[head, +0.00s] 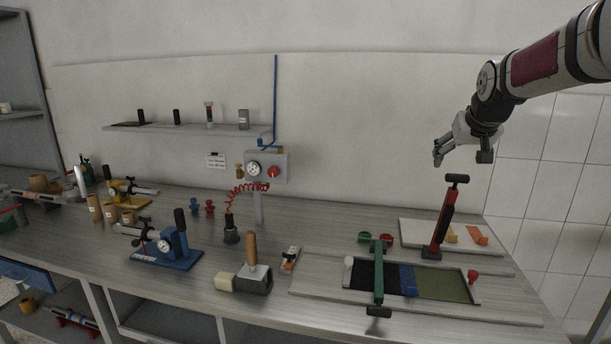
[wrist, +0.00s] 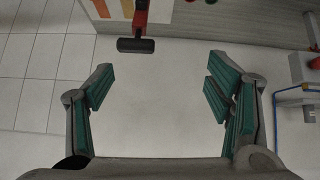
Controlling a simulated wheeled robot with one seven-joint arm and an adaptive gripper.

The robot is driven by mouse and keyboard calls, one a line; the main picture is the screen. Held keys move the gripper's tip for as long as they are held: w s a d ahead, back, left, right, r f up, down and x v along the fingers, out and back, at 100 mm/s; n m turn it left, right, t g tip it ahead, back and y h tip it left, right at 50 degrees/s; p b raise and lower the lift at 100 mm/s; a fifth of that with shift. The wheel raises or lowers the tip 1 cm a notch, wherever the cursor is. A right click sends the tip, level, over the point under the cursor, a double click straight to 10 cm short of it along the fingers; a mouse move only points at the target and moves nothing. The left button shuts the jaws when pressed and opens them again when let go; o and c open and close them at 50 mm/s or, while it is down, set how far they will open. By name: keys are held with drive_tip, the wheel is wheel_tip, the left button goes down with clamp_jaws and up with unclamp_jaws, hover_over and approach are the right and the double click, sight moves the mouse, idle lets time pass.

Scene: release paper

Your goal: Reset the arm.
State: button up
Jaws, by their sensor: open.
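My gripper (head: 462,155) is open and empty. In the head view it hangs at the upper right, in the air above the back right part of the workbench. In the wrist view its two green-padded fingers (wrist: 160,90) stand wide apart with only pale wall between them. A red handle with a black crossbar (head: 447,215) stands upright on the bench below my gripper, apart from it. Its black crossbar also shows in the wrist view (wrist: 138,45), beyond the fingertips.
A flat frame with black, blue and olive sections (head: 445,286) lies under a green bar (head: 378,270). A white board (head: 415,232) holds orange pieces. A blue clamp device (head: 175,248) and wooden-handled tool (head: 251,262) stand further left. A gauge box (head: 266,167) and shelf (head: 190,131) are on the wall.

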drive_tip(key=s+a+n+g, duration=0.2)
drive_tip(key=s+a, duration=1.2)
drive_tip(key=s, duration=0.5)
drive_tip(key=s+a+f, duration=0.2)
drive_tip(key=s+f, duration=0.1)
drive_tip(key=s, duration=0.4)
drive_tip(key=s+a+f+g+y, duration=0.1)
drive_tip(key=s+a+f, duration=0.1)
drive_tip(key=s, duration=0.5)
drive_tip(key=s+a+f+y, duration=0.1)
drive_tip(key=s+a+f, duration=0.1)
drive_tip(key=s+f, duration=0.2)
drive_tip(key=s, duration=0.3)
drive_tip(key=shift+s+a+n, duration=0.15)
drive_tip(key=shift+a+n, duration=0.05)
drive_tip(key=shift+n, duration=0.1)
